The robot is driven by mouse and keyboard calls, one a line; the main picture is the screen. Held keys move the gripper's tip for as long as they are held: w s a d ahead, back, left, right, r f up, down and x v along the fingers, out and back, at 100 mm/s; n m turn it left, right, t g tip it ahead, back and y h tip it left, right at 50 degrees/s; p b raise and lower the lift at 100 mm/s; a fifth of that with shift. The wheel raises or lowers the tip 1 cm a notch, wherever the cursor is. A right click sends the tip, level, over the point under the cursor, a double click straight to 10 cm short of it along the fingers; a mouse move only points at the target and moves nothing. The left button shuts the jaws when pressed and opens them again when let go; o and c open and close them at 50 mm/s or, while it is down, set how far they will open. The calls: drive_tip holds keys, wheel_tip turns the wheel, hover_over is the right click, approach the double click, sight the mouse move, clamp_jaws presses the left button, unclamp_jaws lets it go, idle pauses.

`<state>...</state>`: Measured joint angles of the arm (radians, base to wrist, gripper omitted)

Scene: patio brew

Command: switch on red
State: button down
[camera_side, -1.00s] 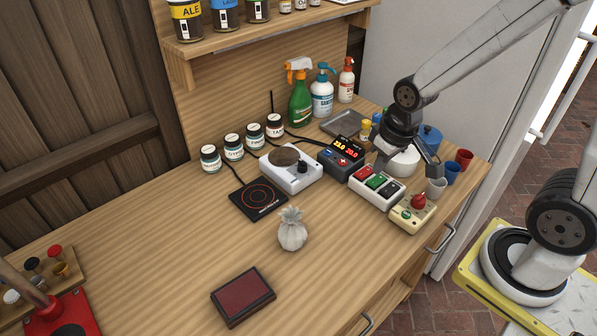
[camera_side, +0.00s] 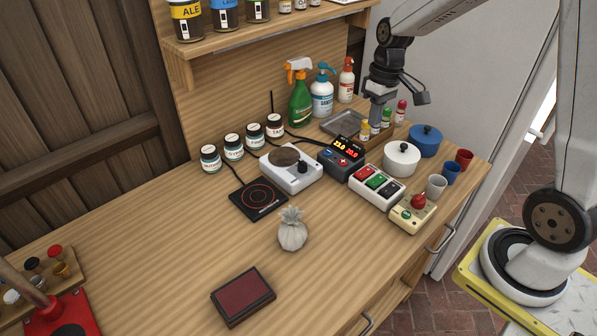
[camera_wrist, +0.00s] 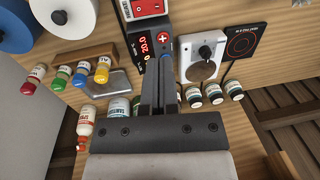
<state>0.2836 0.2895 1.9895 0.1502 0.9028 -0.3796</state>
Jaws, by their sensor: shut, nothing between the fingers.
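The white switch box (camera_side: 376,187) stands on the bench in the side view, with a red switch (camera_side: 363,173) at its left end, then a green one (camera_side: 376,181) and a dark-looking one. At the top edge of the wrist view the white box with a red switch (camera_wrist: 147,7) shows only in part. My gripper (camera_side: 376,124) is shut and empty, pointing down near the rack of small bottles, behind the switch box and apart from it. In the wrist view the closed fingers (camera_wrist: 160,62) point toward the dark controller.
A controller with red digits (camera_side: 341,157) stands beside the switch box. A yellow box with a red knob (camera_side: 412,212) is at its front right. A white pot (camera_side: 402,158), blue pot (camera_side: 425,140), spray bottles (camera_side: 300,98) and small bottles (camera_side: 386,118) stand nearby.

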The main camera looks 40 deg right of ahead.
sight(360, 174)
drive_tip(key=shift+f, duration=0.1)
drive_tip(key=f, duration=0.4)
drive_tip(key=a+f, duration=0.1)
drive_tip(key=f, duration=0.8)
drive_tip(key=shift+a+f, duration=0.35)
idle(0.3)
drive_tip(key=shift+a+f, duration=0.1)
drive_tip(key=shift+f, duration=0.2)
drive_tip(key=shift+r, duration=0.15)
drive_tip(key=shift+d+r, duration=0.3)
drive_tip(key=shift+d, duration=0.4)
drive_tip(key=shift+r, duration=0.1)
